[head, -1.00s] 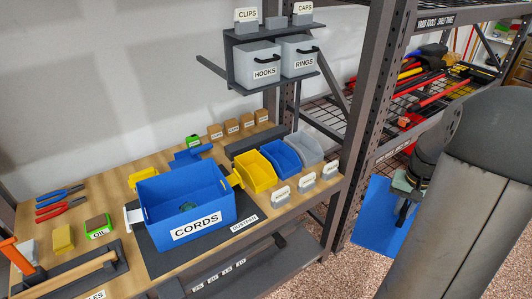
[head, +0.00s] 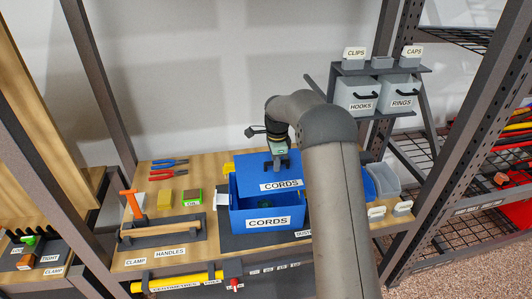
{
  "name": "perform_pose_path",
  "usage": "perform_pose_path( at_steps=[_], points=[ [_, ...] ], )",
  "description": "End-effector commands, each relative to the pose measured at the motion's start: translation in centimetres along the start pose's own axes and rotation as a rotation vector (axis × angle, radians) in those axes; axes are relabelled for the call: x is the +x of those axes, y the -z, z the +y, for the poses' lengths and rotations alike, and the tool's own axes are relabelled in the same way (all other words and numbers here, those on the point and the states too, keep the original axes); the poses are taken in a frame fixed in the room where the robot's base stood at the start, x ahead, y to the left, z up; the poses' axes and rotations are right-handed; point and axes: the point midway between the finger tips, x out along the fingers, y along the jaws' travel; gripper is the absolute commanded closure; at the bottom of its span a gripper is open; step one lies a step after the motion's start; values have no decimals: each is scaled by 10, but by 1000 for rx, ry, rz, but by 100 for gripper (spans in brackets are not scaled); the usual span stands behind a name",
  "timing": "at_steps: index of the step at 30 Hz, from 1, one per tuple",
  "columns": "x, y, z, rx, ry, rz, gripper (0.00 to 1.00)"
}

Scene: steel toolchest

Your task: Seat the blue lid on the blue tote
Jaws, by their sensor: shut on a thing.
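The blue tote (head: 237,217) stands on a dark mat on the wooden bench, its front labelled CORDS, its top open. The blue lid (head: 250,168), with its own CORDS label, is held over the back part of the tote. Part of the tote's inside shows below the lid's front edge, so the lid looks raised. The exact gap is hard to tell. My gripper (head: 278,163) is shut on the middle of the lid's top.
My arm hides the bench right of the tote. A grey bin (head: 384,179) stands farther right.

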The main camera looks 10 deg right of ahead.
Motion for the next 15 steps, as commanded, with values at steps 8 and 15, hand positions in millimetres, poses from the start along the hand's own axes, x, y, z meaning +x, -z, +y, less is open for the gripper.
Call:
perform_pose_path(
  at_steps=[8,15],
  points=[
    [-1,-35,-12,80,0,2,100],
    [12,-35,-12,81,0,1,100]
  ],
)
